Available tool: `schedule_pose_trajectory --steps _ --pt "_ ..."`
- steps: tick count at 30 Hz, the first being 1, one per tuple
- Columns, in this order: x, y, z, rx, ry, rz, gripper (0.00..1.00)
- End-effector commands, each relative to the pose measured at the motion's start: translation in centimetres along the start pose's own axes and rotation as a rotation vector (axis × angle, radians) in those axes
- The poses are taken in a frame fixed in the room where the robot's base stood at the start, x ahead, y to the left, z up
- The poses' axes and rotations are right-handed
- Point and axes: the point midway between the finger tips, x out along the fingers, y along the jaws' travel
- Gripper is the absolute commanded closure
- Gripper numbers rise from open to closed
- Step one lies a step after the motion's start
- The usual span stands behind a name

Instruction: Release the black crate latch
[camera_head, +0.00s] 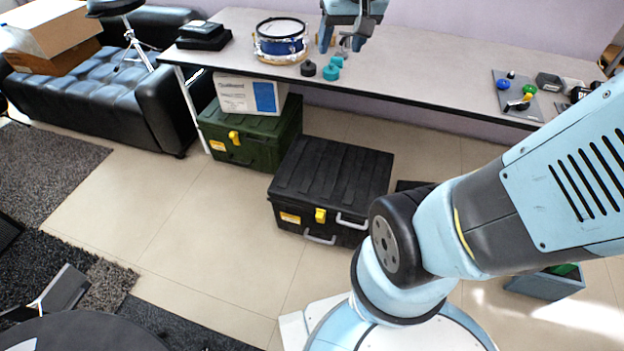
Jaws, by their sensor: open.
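A black crate (332,172) stands on the tiled floor in front of the table, with its ribbed lid down. Its yellow latch (320,215) is on the front face near the lid edge, beside a grey handle (352,222). I cannot tell from here whether the latch is fastened. My gripper (342,42) is at the top of the view, over the table, well behind and above the crate. Its fingers are apart with nothing visible between them. It is clear of the latch.
A green crate (250,135) with its own yellow latch stands left of the black one, a white box on top. The table (430,75) carries a blue drum (281,45), black and teal weights and small parts. My arm covers the right side.

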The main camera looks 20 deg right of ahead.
Motion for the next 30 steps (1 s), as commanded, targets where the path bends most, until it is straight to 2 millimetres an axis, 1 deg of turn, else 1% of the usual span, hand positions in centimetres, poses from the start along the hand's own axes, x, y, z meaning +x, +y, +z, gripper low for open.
schedule_pose_trajectory --steps 1,6,11,15,17,22,26,27,29,30 --pt "1.3 -0.1 -0.8 0.009 -0.016 -0.002 0.43" --pt "5.5 -0.3 -3.4 0.046 -0.048 -0.011 0.43" --pt "9.9 -0.4 -5.3 0.081 -0.079 -0.015 0.43" --pt "14.0 -0.5 -6.5 0.115 -0.105 -0.016 0.43" --pt "15.9 -0.4 -7.0 0.131 -0.117 -0.016 0.43" --pt "21.3 -0.2 -7.7 0.171 -0.148 -0.012 0.43" --pt "25.6 -0.1 -7.8 0.205 -0.173 -0.007 0.43" --pt "27.0 0.0 -7.8 0.215 -0.180 -0.005 0.43" --pt "29.0 0.1 -7.6 0.230 -0.191 -0.001 0.43" --pt "30.4 0.2 -7.4 0.241 -0.199 0.002 0.43"
